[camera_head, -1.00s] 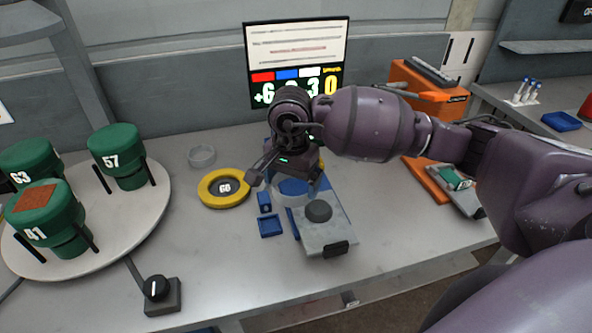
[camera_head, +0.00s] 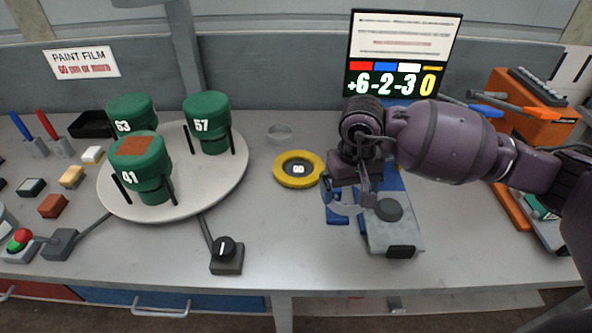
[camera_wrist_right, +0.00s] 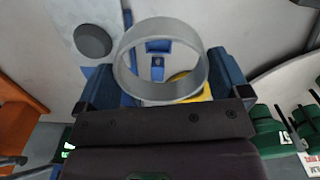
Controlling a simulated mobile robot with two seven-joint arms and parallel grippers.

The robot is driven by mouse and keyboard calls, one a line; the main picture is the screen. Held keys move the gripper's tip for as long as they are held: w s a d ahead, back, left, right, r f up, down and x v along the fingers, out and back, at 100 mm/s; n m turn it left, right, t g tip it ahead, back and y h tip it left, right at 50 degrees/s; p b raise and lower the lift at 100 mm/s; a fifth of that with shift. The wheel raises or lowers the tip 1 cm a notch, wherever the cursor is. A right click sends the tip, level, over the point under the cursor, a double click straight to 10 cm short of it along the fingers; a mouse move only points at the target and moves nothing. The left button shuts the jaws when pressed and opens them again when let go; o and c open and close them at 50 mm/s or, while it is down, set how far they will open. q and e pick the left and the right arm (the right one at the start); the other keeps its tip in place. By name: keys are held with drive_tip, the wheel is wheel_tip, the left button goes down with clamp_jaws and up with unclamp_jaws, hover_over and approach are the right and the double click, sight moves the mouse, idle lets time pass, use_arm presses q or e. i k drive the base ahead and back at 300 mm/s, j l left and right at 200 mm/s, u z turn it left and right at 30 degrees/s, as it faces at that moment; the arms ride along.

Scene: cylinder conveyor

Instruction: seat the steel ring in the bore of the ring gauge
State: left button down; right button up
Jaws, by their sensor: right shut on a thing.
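The steel ring (camera_wrist_right: 127,78) is a plain grey band, held between the two blue-grey fingers of my right gripper (camera_wrist_right: 160,66) in the right wrist view. In the head view the ring (camera_head: 345,208) shows in part below my right gripper (camera_head: 350,196), above the bench. The ring gauge (camera_head: 281,172) is a yellow ring with a dark centre marked in white, lying flat on the bench left of the gripper. In the wrist view a yellow piece (camera_wrist_right: 203,91) of it shows behind the held ring, which is apart from it. My left gripper is out of view.
A clear ring (camera_head: 280,130) lies behind the gauge. A grey plate with a dark disc (camera_head: 389,210) stands right of the gripper. A round white turntable (camera_head: 225,178) holds green cylinders at left. A black knob (camera_head: 227,248) sits in front. Bench between knob and plate is mostly clear.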

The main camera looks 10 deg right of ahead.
sight(294, 169)
drive_tip(key=j, duration=0.7)
drive_tip(key=i+j, duration=0.1)
drive_tip(key=j, duration=0.55)
